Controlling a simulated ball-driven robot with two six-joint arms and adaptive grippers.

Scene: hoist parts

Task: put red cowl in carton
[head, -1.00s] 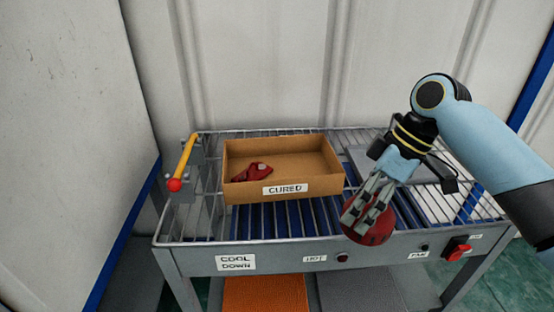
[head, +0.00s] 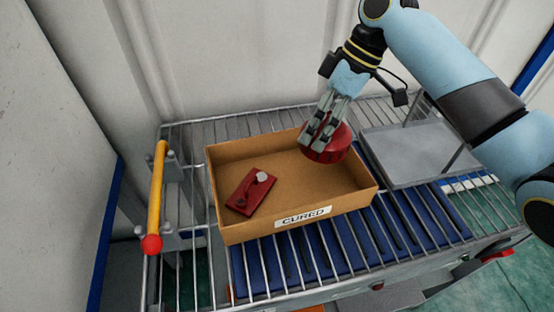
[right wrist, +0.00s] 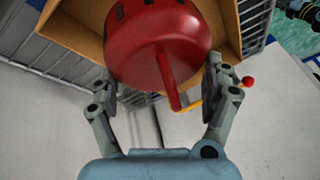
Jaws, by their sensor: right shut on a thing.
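The red cowl (head: 328,146) is a round, dark red part at the upper right of the carton in the head view. My right gripper (head: 324,130) is shut on it from above. In the right wrist view the red cowl (right wrist: 157,42) sits between the two fingers of the gripper (right wrist: 160,85). The open brown carton (head: 222,228), labelled CURED, stands on the rack. The cowl appears over the carton's right part, near its back wall; its exact height is hard to tell. My left gripper is not in view.
A red part (head: 240,201) with a pale round piece lies in the carton's left half. A grey tray (head: 400,158) stands right of the carton. A yellow lever with a red knob (head: 152,244) rises at the rack's left. The carton's middle is clear.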

